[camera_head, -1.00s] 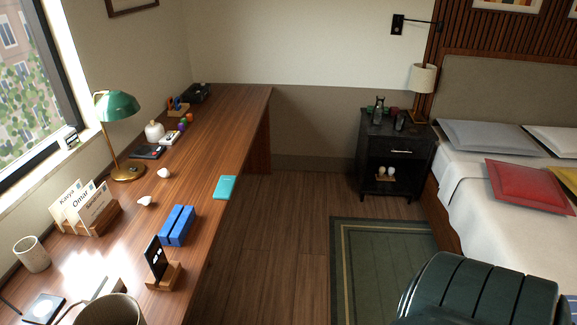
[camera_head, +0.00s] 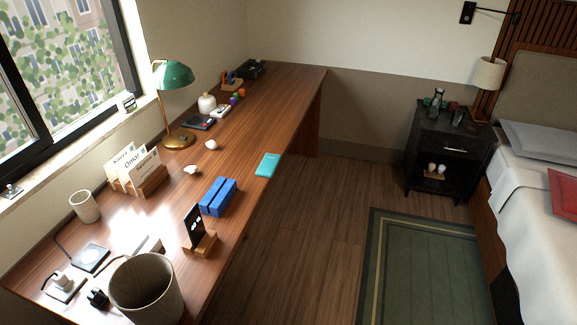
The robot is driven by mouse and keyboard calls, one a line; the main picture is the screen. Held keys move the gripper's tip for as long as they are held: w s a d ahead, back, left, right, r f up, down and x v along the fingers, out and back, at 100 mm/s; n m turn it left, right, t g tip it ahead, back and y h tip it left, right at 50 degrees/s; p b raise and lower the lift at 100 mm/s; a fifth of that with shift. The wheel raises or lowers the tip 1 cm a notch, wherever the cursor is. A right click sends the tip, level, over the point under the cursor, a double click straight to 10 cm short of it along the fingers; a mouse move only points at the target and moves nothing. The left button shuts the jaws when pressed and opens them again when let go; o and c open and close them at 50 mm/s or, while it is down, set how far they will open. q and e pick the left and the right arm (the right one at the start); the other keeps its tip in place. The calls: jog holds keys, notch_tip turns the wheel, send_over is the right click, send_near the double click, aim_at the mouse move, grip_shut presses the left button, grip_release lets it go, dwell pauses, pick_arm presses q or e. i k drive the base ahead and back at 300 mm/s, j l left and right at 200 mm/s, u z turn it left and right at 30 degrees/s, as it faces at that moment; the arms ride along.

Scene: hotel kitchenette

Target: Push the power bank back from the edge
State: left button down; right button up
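The likely power bank is a flat teal slab (camera_head: 268,165) lying at the right edge of the long wooden desk (camera_head: 252,118). Its right side is at or very near the desk edge; I cannot tell whether it overhangs. Neither of my grippers shows in the head view.
Near the slab are a blue block stand (camera_head: 218,196), a phone on a wooden stand (camera_head: 197,232) and small white objects (camera_head: 191,169). A green lamp (camera_head: 174,76), name cards (camera_head: 135,170) and a bin (camera_head: 146,289) are also here. Open floor (camera_head: 310,215) lies right of the desk.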

aim_at(267, 168)
jog(key=i+l+u, duration=0.1)
jog(key=u, duration=0.25)
jog(key=l+u, duration=0.2)
jog(key=u, duration=0.15)
jog(key=i+l+u, duration=0.1)
jog(key=u, duration=0.3)
jog(key=i+l+u, duration=0.1)
jog(key=l+u, duration=0.15)
jog(key=l, duration=0.75)
jog(key=l+u, duration=0.3)
jog(key=l, duration=1.4)
